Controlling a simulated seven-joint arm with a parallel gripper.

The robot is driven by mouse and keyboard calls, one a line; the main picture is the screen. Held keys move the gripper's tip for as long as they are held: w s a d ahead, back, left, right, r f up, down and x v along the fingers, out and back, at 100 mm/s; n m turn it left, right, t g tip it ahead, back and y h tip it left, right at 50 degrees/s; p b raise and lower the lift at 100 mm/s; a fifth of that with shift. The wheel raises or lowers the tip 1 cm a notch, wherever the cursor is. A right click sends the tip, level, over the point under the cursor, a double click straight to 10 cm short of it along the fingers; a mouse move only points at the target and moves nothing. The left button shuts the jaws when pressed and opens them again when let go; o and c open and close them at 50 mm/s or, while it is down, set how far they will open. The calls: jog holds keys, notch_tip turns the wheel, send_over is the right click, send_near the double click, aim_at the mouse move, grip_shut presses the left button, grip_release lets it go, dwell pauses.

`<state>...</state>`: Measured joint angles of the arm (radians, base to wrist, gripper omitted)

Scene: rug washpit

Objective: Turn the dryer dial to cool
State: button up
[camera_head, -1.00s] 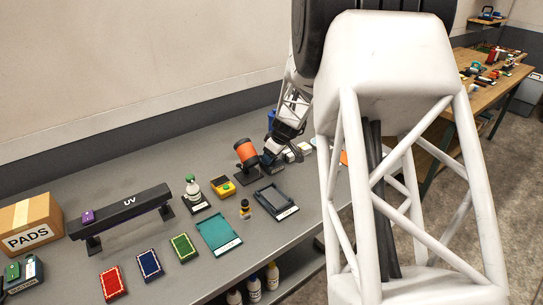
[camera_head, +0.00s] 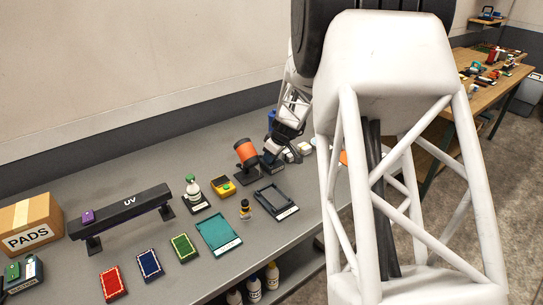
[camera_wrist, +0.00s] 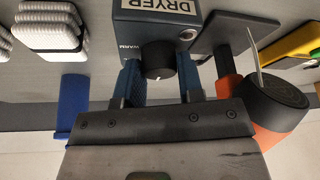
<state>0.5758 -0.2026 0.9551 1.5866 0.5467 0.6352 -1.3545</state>
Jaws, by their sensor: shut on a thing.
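Small lettering left of the dial looks like "WARM". My gripper (camera_wrist: 160,76) has its blue fingers on either side of the dial, shut on it. In the head view the box (camera_head: 272,167) stands beside the orange dryer (camera_head: 246,153), with my gripper (camera_head: 277,146) at it; the dial is too small to tell there. The orange dryer (camera_wrist: 270,125) is right of my gripper in the wrist view.
White ribbed blocks (camera_wrist: 50,30) lie left of the box in the wrist view. A yellow device (camera_head: 222,185) and a dark tray frame (camera_head: 276,202) are near the dryer on the grey bench. My arm hides the bench's right part.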

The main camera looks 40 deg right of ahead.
aim_at(273, 167)
jog(key=shift+m, duration=0.4)
jog(key=m+h, duration=0.1)
jog(key=m, duration=0.2)
jog(key=shift+a, duration=0.1)
jog(key=shift+m+h, duration=0.9)
jog(key=shift+m, duration=1.3)
jog(key=o, duration=0.9)
jog(key=v, duration=0.7)
jog(key=shift+s+a+r, duration=0.2)
jog(key=shift+r, duration=0.15)
